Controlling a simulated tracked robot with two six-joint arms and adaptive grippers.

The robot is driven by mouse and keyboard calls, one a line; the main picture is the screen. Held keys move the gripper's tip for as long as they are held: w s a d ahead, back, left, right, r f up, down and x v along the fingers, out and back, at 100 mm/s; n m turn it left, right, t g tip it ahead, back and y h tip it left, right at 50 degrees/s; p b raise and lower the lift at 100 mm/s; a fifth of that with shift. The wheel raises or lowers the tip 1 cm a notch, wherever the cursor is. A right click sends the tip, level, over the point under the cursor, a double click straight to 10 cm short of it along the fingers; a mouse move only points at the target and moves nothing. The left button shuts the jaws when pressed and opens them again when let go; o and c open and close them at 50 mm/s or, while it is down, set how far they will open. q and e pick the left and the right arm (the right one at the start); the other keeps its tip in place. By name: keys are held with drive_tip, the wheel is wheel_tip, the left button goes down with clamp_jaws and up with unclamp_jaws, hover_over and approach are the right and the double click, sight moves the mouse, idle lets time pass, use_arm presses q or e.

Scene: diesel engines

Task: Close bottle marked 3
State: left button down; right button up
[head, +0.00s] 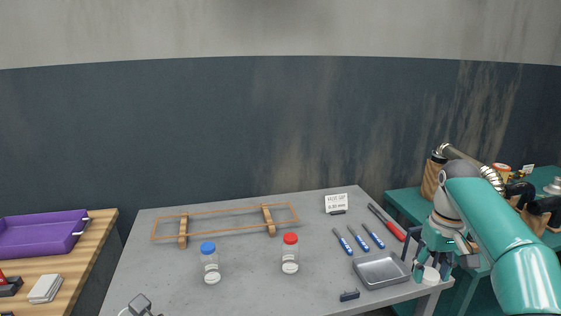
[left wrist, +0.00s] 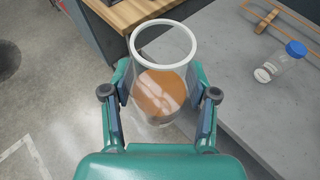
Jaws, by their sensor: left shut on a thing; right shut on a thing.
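In the left wrist view my left gripper (left wrist: 160,112) is shut around an open, clear bottle (left wrist: 163,58) with a white rim. An orange-brown disc shows inside or through it. The bottle is held over the floor beside the grey table. In the head view my right gripper (head: 432,268) is at the table's front right corner, shut on a small white thing, perhaps a lid (head: 430,276). A blue-capped bottle (head: 210,264) and a red-capped bottle (head: 290,254) stand on the table. Their round white labels are too small to read.
The grey table (head: 240,290) has a wooden frame (head: 226,222), a metal tray (head: 380,270), several blue-handled tools (head: 358,239), and a small sign (head: 336,203). A wooden bench (head: 80,268) with a purple tray (head: 42,236) is left; a green bench (head: 404,198) is right.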

use_arm(q)
drive_tip(key=shift+m+t+h, duration=0.3)
drive_tip(key=shift+m, duration=0.2)
drive_tip(key=f, duration=0.2)
drive_tip(key=d+f, duration=0.1)
drive_tip(key=f, duration=0.1)
drive_tip(key=d+f, duration=0.1)
drive_tip(key=f, duration=0.1)
drive_tip(key=shift+w+f, duration=0.15)
drive_tip(key=shift+w, duration=0.15)
drive_tip(key=d+f+t, duration=0.1)
drive_tip(key=d+f, duration=0.2)
drive_tip(key=f, duration=0.7)
drive_tip(key=shift+w+d+f, duration=0.35)
drive_tip(key=shift+w+f, duration=0.05)
use_arm(e)
drive_tip(key=s+a+f, duration=0.2)
drive_tip(key=a+f, duration=0.4)
drive_tip(key=f, duration=0.2)
drive_tip(key=s+a+f, duration=0.2)
drive_tip(key=a+f, duration=0.5)
drive_tip(key=f, duration=0.2)
drive_tip(key=shift+s+a+f, duration=0.15)
drive_tip(key=shift+s+f, duration=0.1)
drive_tip(key=shift+s, duration=0.1)
use_arm(q)
drive_tip(key=shift+m, duration=0.3)
